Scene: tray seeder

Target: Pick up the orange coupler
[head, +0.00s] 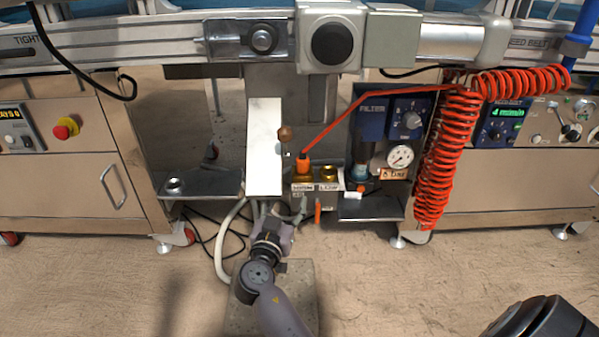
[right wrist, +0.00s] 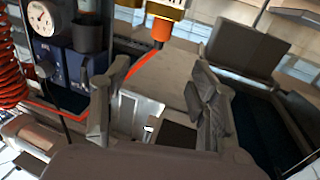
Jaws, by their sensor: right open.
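The orange coupler (head: 303,163) stands upright on a brass port of the small manifold block (head: 303,188), with a red-orange hose leaving its top. In the right wrist view the coupler (right wrist: 160,30) is near the top, against a yellow fitting, with the hose running down and left. My right gripper (head: 279,213) is in front of and below the block in the head view. Its fingers (right wrist: 155,105) are apart and empty; the coupler is beyond them, not touching. My left gripper is not in view.
A second brass port (head: 328,173) is beside the coupler. A blue filter unit with a gauge (head: 399,155) and a coiled orange hose (head: 445,160) are on the right. A slanted metal plate (head: 265,145) and a brown knob (head: 285,133) stand left of the coupler.

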